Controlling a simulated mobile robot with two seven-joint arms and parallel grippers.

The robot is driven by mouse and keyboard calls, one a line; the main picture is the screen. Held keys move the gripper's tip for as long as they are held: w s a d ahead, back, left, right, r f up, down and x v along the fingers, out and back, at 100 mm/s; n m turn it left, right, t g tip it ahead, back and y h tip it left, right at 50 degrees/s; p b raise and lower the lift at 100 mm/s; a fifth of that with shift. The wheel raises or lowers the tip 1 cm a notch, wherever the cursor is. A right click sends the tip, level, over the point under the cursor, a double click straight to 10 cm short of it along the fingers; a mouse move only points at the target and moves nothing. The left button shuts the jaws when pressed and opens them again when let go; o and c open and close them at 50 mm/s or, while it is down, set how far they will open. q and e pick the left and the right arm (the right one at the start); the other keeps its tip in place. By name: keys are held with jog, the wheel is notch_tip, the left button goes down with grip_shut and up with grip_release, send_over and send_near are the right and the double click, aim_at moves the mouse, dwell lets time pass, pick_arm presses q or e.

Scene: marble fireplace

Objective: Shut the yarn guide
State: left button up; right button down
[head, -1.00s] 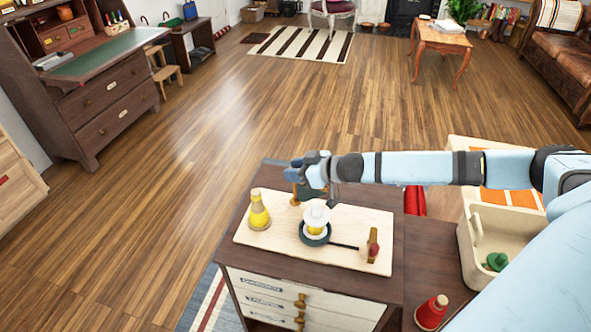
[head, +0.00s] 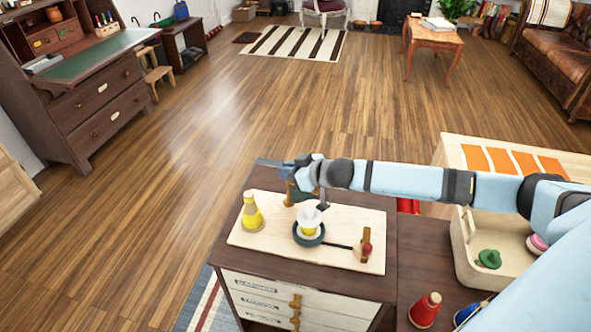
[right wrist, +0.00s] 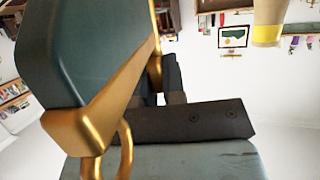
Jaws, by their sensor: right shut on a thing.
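A teal and brass piece, which looks like the yarn guide (head: 290,196), stands at the back of a pale board (head: 262,203) on the small cabinet. Its teal body and brass edge and loop fill the left of the right wrist view (right wrist: 90,50). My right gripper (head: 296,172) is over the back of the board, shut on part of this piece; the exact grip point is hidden. In the right wrist view, its dark fingers (right wrist: 175,98) are beside the brass edge. My left gripper is not in view.
A yellow cone (head: 252,213), a white-and-yellow spool (head: 309,220) in a dark ring, and a wooden post (head: 362,246) are on the board. A cream tray (head: 470,262) with a green piece (head: 488,259) is right. A red cone (head: 425,310) stands at front right.

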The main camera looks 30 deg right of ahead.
jog(key=c, duration=1.2)
grip_release()
jog(key=v, duration=1.3)
jog(key=shift+s+d+r+p, duration=0.15)
jog(key=shift+s+r+p, duration=0.1)
jog(key=shift+s+p, duration=0.1)
jog(key=shift+c, duration=0.2)
